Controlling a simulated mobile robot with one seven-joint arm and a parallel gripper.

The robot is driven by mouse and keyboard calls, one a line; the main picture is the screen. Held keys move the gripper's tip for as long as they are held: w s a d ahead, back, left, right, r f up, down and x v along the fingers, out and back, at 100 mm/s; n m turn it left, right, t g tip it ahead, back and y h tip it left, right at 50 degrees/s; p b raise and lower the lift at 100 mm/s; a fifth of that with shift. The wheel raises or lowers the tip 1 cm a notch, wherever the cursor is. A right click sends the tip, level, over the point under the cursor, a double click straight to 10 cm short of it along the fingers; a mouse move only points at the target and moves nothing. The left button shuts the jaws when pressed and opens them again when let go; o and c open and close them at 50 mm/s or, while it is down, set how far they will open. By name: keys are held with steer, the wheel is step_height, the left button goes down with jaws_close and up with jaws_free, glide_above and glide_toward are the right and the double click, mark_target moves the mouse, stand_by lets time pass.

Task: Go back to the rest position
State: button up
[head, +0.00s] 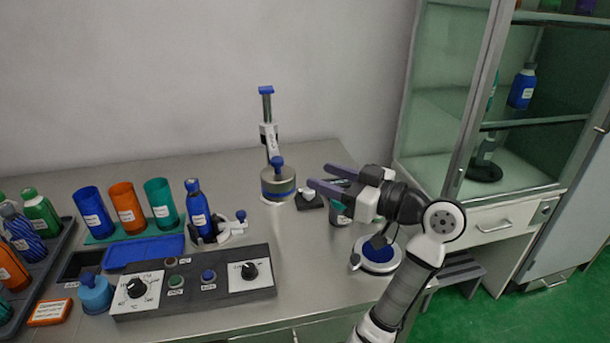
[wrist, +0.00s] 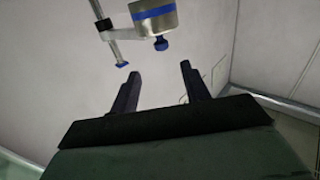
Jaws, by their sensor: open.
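My gripper (head: 322,179) is open and empty above the right part of the steel table (head: 310,270), its fingers pointing left in the head view. In the wrist view my gripper (wrist: 157,82) shows two dark fingers spread apart with nothing between them. Just left of the fingertips in the head view stands the applicator (head: 278,184), a metal cylinder with a blue band and blue knob beside an upright post with a blue top (head: 266,90). The applicator (wrist: 155,18) also shows at the top of the wrist view, beyond the fingers. The rest position is not marked in view.
A grey cup (head: 339,214) and a round blue-topped device (head: 378,256) stand below my arm. A blue bottle (head: 198,210) sits in a white holder behind the control panel (head: 190,282). Coloured cups and bottles fill the left. A glass cabinet (head: 450,100) stands at right.

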steer(key=shift+v, duration=1.05)
